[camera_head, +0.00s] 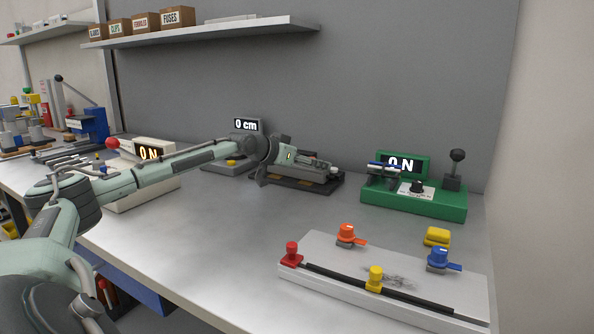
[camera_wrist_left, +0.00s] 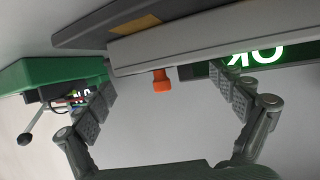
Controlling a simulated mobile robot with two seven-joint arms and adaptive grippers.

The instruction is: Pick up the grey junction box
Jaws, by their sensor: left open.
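A grey box-like thing (camera_head: 316,174), which I take to be the junction box, sits on a dark base (camera_head: 290,183) at the back middle of the bench. My left gripper (camera_head: 298,160) is just beside it and partly covers it. In the left wrist view a long pale grey body (camera_wrist_left: 190,36) crosses above the open fingers of the gripper (camera_wrist_left: 162,80). An orange knob (camera_wrist_left: 161,80) on it shows between the fingertips. Nothing is held, and I cannot tell whether the fingers touch it. My right gripper is not in view.
A white slider board (camera_head: 340,290) with coloured knobs lies in front right. A shelf (camera_head: 215,33) hangs above. The front middle bench is clear.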

